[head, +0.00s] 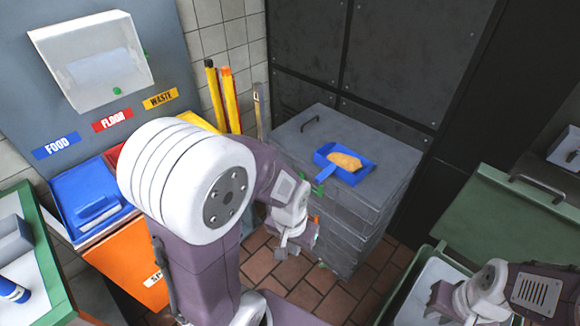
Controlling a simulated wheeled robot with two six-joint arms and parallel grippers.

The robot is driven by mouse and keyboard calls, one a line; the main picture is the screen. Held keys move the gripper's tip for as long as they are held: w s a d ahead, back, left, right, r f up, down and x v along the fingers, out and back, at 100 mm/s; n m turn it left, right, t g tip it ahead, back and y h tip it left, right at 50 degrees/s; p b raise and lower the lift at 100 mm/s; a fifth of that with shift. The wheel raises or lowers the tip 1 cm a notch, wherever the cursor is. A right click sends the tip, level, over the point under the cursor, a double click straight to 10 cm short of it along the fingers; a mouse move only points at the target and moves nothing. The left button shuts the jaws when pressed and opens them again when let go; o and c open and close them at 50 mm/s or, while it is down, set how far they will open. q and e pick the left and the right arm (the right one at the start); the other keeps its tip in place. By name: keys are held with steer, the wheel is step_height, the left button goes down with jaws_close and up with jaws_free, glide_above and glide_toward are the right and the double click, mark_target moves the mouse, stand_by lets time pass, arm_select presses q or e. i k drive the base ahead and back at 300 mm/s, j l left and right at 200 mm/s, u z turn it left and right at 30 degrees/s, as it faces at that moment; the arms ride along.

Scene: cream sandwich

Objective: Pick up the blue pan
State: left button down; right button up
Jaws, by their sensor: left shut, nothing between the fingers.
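The blue pan (368,175) lies on top of a dark grey cabinet (396,158), with a tan, crumb-like lump (344,161) in it. Its short handle points toward the lower left, near the cabinet's front edge. My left gripper (290,248) is shut and empty, pointing down in front of the cabinet. It is below and to the left of the pan in the picture, apart from it. My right gripper (442,314) is at the bottom right, far from the pan; its fingers are too small and cut off to judge.
Blue (82,190) and orange (138,262) bins stand at the left under a white dispenser (92,62). Yellow poles (231,100) lean by the tiled wall. A green bin with an open lid (510,215) stands at the right. Tiled floor shows before the cabinet.

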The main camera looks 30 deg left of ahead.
mark_target(336, 160)
steer(key=k+u, duration=0.1)
steer(key=u, duration=0.45)
steer(key=z, duration=1.7)
steer(key=u, duration=1.7)
steer(key=i+j+z, duration=0.6)
steer(key=z, duration=0.2)
steer(key=i+j+z, duration=0.2)
steer(key=z, duration=0.15)
